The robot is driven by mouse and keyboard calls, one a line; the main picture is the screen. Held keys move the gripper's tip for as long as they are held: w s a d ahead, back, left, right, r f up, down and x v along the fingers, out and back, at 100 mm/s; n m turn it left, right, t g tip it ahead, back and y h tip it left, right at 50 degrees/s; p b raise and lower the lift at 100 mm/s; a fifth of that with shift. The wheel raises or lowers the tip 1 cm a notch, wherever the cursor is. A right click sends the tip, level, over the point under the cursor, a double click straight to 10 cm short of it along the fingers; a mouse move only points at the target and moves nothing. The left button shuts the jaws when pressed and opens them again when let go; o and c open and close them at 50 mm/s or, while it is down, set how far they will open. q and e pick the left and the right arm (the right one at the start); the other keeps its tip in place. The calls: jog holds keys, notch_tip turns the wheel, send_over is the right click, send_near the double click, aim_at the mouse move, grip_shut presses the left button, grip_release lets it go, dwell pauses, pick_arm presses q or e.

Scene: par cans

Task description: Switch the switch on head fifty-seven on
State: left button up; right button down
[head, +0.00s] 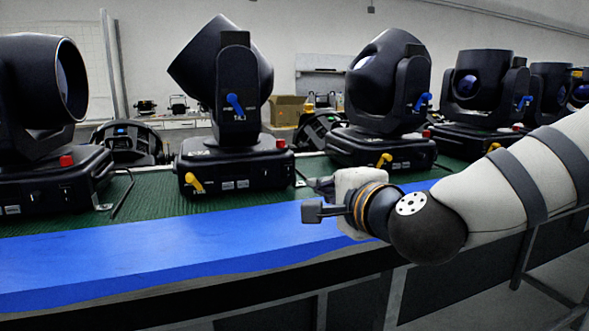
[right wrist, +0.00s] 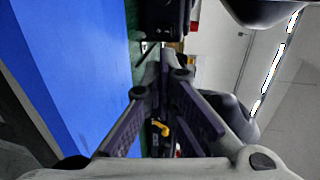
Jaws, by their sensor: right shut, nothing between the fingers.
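Several black moving-head lamps stand in a row. The second lamp from the left (head: 225,75) has a blue lever (head: 235,106) on its yoke, a yellow lever (head: 195,183) and a red knob (head: 281,144) on its base. The third lamp (head: 385,85) has a blue lever (head: 423,102) and a yellow lever (head: 384,160). I cannot read which one is head fifty-seven. My right gripper (head: 312,199) is shut and empty, in front of the gap between these two lamps. In the right wrist view its fingers (right wrist: 163,60) converge, with a yellow lever (right wrist: 160,128) visible between them. My left gripper is not in view.
The lamps stand on a green belt (head: 140,205) with a blue front edge (head: 190,245). The leftmost lamp (head: 25,95) and fourth lamp (head: 480,95) flank them. A cardboard box (head: 288,108) is behind. Thin metal handles stick out beside the bases.

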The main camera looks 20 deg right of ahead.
jog(key=shift+s+d+r, duration=0.15)
jog(key=shift+s+d, duration=0.05)
jog(key=shift+s, duration=0.3)
jog(key=b, duration=0.1)
send_near(291, 168)
jog(key=shift+w+d+f, duration=0.1)
jog(key=shift+w+f, duration=0.5)
jog(key=shift+f, duration=0.4)
jog(key=w, duration=0.4)
jog(key=shift+r, duration=0.3)
jog(key=shift+w+r, duration=0.1)
jog(key=shift+w, duration=0.5)
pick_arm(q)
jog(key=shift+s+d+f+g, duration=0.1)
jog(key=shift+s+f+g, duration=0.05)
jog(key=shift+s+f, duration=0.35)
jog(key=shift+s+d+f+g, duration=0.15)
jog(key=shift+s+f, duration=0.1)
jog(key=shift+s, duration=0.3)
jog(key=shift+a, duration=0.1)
